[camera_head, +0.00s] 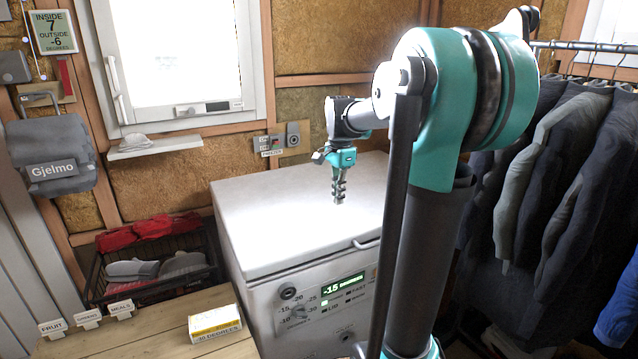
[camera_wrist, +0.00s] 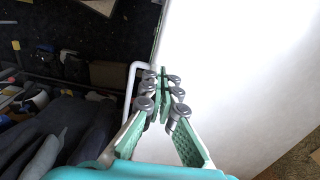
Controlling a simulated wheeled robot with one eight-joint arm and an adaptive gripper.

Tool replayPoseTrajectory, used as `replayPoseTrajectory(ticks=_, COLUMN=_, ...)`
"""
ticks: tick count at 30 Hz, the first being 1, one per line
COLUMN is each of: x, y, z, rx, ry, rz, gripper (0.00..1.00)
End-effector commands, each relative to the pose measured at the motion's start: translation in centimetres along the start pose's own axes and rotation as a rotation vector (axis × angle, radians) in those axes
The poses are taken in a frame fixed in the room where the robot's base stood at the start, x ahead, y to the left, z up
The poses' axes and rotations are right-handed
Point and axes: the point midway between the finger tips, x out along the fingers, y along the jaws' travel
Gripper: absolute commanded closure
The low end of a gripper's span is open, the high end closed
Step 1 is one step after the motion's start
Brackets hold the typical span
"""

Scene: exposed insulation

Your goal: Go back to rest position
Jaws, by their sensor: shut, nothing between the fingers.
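My gripper (camera_head: 339,199) hangs at the end of my teal and grey arm, pointing down above the white lid of the chest freezer (camera_head: 270,225). Its fingers are shut with nothing between them. The wrist view shows the shut fingers (camera_wrist: 164,72) over the freezer's white lid (camera_wrist: 235,70), beside its bent handle (camera_wrist: 133,80). The freezer lid is closed. The freezer's front panel shows a display (camera_head: 343,287) reading -15 degrees.
Dark coats (camera_head: 560,170) hang on a rail at the right. A wooden counter (camera_head: 150,335) at the lower left carries a small yellow and white box (camera_head: 215,324) and label signs. A black wire basket (camera_head: 150,262) with red and grey items stands behind it. A window is above.

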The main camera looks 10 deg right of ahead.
Motion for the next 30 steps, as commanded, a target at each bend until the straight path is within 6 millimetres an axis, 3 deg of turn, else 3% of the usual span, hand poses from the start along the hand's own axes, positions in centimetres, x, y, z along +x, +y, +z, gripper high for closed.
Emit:
replayPoseTrajectory(ticks=5, x=4.5, y=3.8, z=2.0, rx=-0.265, ry=0.036, rz=-0.069, gripper=1.0)
replayPoseTrajectory(ticks=12, x=13.4, y=12.1, z=6.0, rx=-0.82, ry=0.167, rz=-0.182, gripper=1.0)
replayPoseTrajectory(ticks=16, x=16.8, y=15.9, z=7.6, rx=-1.047, ry=0.242, rz=-0.213, gripper=1.0)
replayPoseTrajectory(ticks=21, x=19.0, y=18.4, z=8.6, rx=-1.203, ry=0.3, rz=-0.226, gripper=1.0)
replayPoseTrajectory(ticks=30, x=19.2, y=18.7, z=8.7, rx=-1.231, ry=0.31, rz=-0.227, gripper=1.0)
